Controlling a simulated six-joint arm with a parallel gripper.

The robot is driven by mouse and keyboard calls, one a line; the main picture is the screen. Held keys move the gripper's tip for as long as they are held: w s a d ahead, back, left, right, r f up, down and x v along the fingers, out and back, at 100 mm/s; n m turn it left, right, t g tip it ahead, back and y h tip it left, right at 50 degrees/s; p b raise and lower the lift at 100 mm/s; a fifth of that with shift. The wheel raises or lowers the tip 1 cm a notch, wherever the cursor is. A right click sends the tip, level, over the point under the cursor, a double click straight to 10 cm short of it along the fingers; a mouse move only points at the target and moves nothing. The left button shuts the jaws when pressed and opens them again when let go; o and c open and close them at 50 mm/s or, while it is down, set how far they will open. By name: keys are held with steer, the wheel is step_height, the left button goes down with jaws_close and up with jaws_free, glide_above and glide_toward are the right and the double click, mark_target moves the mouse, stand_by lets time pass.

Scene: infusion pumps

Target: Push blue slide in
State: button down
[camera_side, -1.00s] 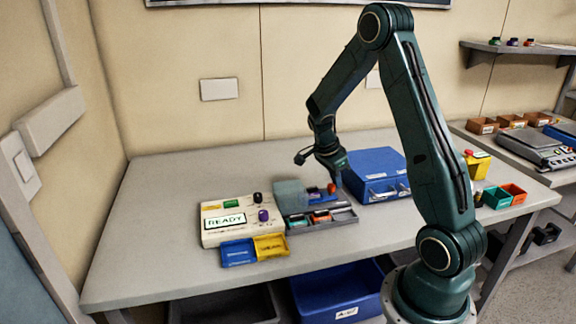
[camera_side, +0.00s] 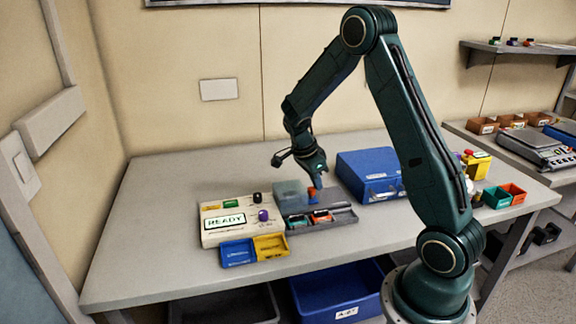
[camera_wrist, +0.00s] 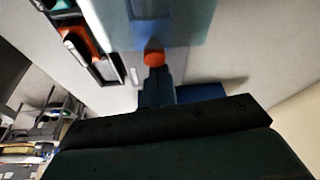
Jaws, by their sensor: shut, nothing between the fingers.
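The pump (camera_side: 228,230) lies on the table with a READY display. A translucent cover (camera_side: 291,193) stands at its right end. The blue slide's orange-red knob (camera_side: 313,194) is at the cover's right edge, and it also shows in the wrist view (camera_wrist: 153,58). Most of the blue slide is hidden under the cover and behind my gripper. My gripper (camera_side: 317,186) is shut and empty, pointing down at the knob's right side. In the wrist view its fingertips (camera_wrist: 155,80) are right against or very near the knob; contact is hard to tell.
A grey tray (camera_side: 345,216) with small coloured parts lies in front of the slide. A blue case (camera_side: 372,175) stands to the right of my gripper. Blue (camera_side: 238,253) and yellow (camera_side: 271,246) bins sit before the pump. The table's left side is clear.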

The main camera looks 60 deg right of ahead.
steer(key=v, duration=0.9)
steer(key=shift+r, duration=0.35)
steer(key=shift+a, duration=0.1)
steer(key=s+a+r+n+t+y, duration=0.1)
steer(key=s+a+r+n+t, duration=0.1)
steer(key=s+a+r+n, duration=0.3)
steer(key=s+a+r+n+t, duration=0.2)
steer(key=a+r+n, duration=0.3)
steer(key=a+n, duration=0.25)
steer(key=s+a+r+n+t+y, duration=0.1)
steer(key=s+a+n+t+y, duration=0.1)
steer(key=s+a+n, duration=0.6)
steer(key=shift+s+a+n+t, duration=0.4)
steer(key=shift+s+n+t, duration=0.5)
steer(key=shift+s+n, duration=1.05)
steer(key=c, duration=2.2)
jaws_free()
steer(key=shift+w, duration=0.3)
